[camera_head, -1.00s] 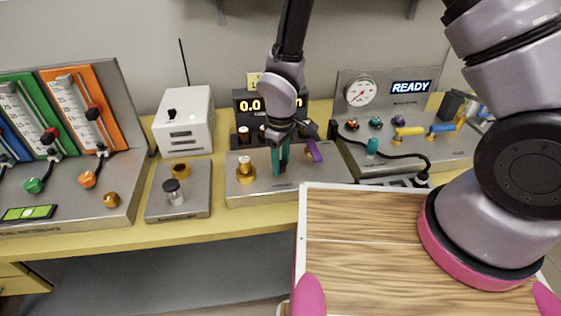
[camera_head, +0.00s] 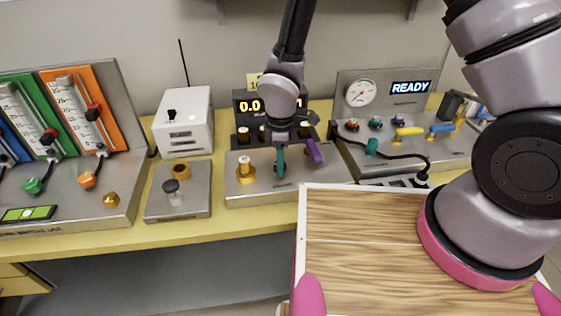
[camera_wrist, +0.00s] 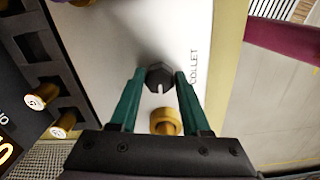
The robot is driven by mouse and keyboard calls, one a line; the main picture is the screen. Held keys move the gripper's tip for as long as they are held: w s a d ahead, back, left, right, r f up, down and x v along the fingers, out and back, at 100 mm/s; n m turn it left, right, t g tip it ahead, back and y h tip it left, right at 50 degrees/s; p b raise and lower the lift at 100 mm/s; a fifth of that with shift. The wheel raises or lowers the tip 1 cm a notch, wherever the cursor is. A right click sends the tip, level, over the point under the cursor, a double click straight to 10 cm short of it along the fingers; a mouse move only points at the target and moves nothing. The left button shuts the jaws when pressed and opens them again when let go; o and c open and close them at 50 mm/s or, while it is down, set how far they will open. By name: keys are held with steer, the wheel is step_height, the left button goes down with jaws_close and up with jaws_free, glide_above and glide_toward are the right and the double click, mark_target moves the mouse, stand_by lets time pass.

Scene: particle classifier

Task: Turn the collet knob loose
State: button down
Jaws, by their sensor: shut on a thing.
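The collet knob (camera_wrist: 159,76) is dark and six-sided with a white mark, beside the printed word COLLET in the wrist view. My gripper (camera_wrist: 158,82) has its two teal fingers on either side of it and is shut on it. The white mark points toward the bottom of the wrist view. In the head view my gripper (camera_head: 280,173) points down at the middle panel (camera_head: 240,197), and the knob is hidden behind the fingers.
A brass post (camera_head: 246,172) stands left of my gripper, and a purple piece (camera_head: 315,152) is close on its right. Behind is a dark numeric display (camera_head: 250,104). A black cable (camera_head: 400,157) lies on the right panel. A wooden top (camera_head: 360,240) is in front.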

stand_by(0.3)
steer(key=shift+c, duration=1.8)
jaws_free()
step_height(320, 180, up, 11)
steer(key=shift+f, duration=0.1)
